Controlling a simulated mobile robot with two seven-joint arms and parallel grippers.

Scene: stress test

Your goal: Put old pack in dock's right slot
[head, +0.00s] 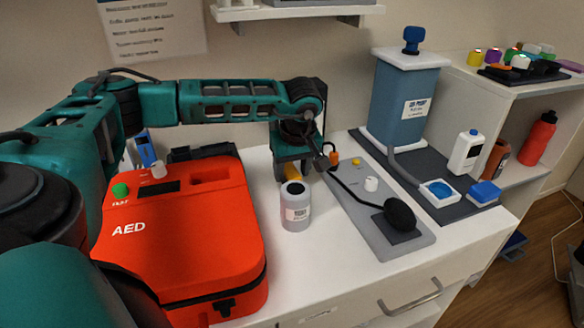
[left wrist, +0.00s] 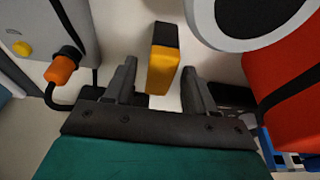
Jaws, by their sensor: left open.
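A small yellow pack with a black end (left wrist: 163,62) is in the left wrist view, with its lower part between my left gripper's fingertips (left wrist: 159,82). A gap shows on both sides, so the jaws are open around it. In the head view only a bit of yellow (head: 293,173) shows under my left gripper (head: 291,168), behind the grey jar. A dark block (head: 203,151) behind the red AED case may be the dock; its slots cannot be made out. A blue upright item (head: 146,150) stands left of it. My right gripper is not in view.
The red AED case (head: 200,240) fills the counter's left side. A labelled grey jar (head: 296,208) stands just in front of my gripper. The counter's front middle is clear.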

